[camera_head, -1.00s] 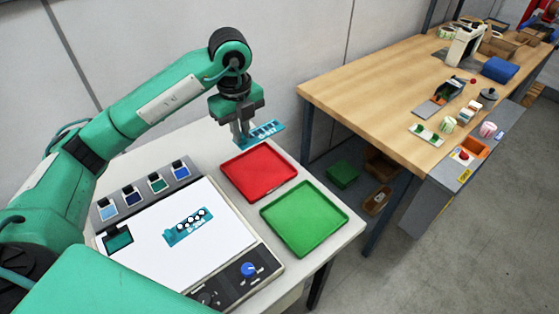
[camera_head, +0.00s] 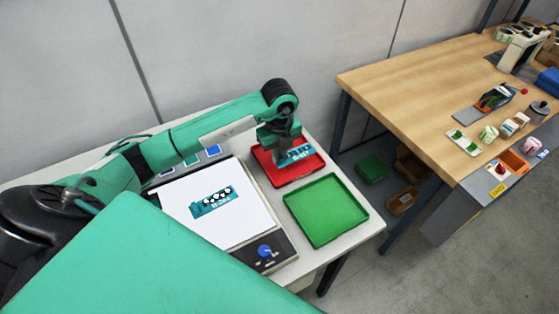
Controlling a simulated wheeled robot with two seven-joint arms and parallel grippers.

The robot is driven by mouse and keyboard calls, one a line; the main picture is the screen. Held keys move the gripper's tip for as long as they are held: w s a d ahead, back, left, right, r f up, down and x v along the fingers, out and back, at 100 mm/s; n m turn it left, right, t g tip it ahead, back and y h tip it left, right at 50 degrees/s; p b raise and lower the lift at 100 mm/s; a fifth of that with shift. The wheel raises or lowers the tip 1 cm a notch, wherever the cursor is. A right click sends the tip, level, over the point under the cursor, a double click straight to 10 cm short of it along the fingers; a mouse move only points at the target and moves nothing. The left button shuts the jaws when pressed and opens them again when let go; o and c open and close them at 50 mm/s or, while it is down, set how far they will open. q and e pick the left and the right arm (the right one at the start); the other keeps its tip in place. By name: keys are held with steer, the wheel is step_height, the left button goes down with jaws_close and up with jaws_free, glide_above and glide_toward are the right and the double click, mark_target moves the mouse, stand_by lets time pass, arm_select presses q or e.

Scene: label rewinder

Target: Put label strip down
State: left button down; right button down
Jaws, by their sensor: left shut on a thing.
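My left gripper (camera_head: 281,157) is shut on a teal label strip (camera_head: 297,154) with white markings. It holds the strip low over the red tray (camera_head: 290,176); I cannot tell whether the strip touches the tray floor. The gripper hides the left part of the tray and one end of the strip. Another teal strip with white and black round marks (camera_head: 212,201) lies on the white panel (camera_head: 183,204). My right gripper is not in the view.
An empty green tray (camera_head: 325,209) sits in front of the red tray, near the table's right edge. A blue knob (camera_head: 264,251) stands at the panel's front. A wooden bench (camera_head: 420,95) with several items stands to the right, across a gap.

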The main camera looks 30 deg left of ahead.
mark_target(280, 164)
arm_select(q)
step_height(280, 164, down, 5)
steer(key=shift+r+p, duration=0.1)
steer(key=shift+p, duration=0.55)
steer(key=shift+f, duration=0.45)
steer(key=c, duration=1.5)
jaws_free()
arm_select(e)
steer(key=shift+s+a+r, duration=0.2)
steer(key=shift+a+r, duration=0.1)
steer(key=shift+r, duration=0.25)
arm_select(q)
steer(key=shift+r, duration=0.1)
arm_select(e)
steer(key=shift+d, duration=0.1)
